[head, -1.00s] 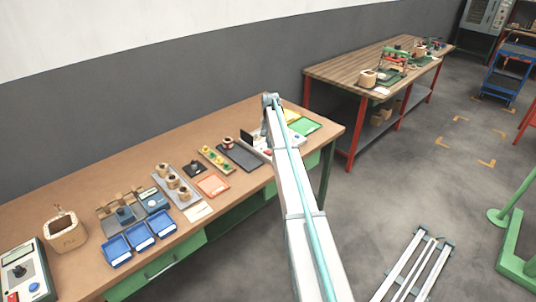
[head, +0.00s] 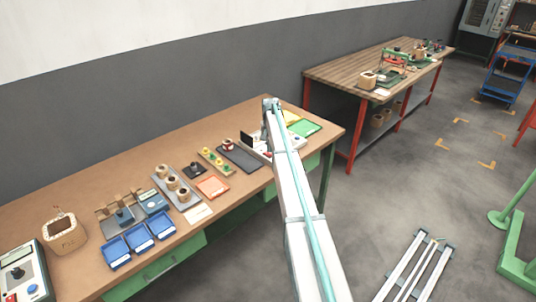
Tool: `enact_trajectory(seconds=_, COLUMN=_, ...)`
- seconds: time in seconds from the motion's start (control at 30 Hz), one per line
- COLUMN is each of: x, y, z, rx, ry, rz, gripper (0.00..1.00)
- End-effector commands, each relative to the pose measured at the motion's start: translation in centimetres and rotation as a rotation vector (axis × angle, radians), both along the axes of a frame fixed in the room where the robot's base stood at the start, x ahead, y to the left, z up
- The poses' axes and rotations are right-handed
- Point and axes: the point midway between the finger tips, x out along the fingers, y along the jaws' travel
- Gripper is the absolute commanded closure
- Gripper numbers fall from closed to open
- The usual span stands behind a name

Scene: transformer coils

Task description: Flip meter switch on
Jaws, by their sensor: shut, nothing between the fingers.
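A pale device with a dark upright panel (head: 247,138) stands near the far right end of the brown workbench (head: 110,185). It looks like the meter, but it is too small to tell for sure, and its switch cannot be made out. A red spot shows on its front, partly beside my arm. My arm reaches over the bench to this device and bends down there. My gripper is hidden behind the arm's far end, so its fingers and any contact with the device cannot be seen.
A dark tray (head: 240,158) lies left of the device, and a green tray (head: 305,128) to its right. Blue bins (head: 138,238), a wooden basket (head: 64,232) and a control box (head: 20,273) stand farther left. A second bench (head: 340,75) stands behind.

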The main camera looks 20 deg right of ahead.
Motion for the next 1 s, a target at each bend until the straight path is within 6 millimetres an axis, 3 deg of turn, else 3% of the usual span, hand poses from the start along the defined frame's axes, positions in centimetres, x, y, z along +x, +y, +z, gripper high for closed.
enact_trajectory(seconds=1.0, x=0.0, y=0.0, z=-0.51, rx=0.0, ry=0.0, rz=0.0, gripper=1.0)
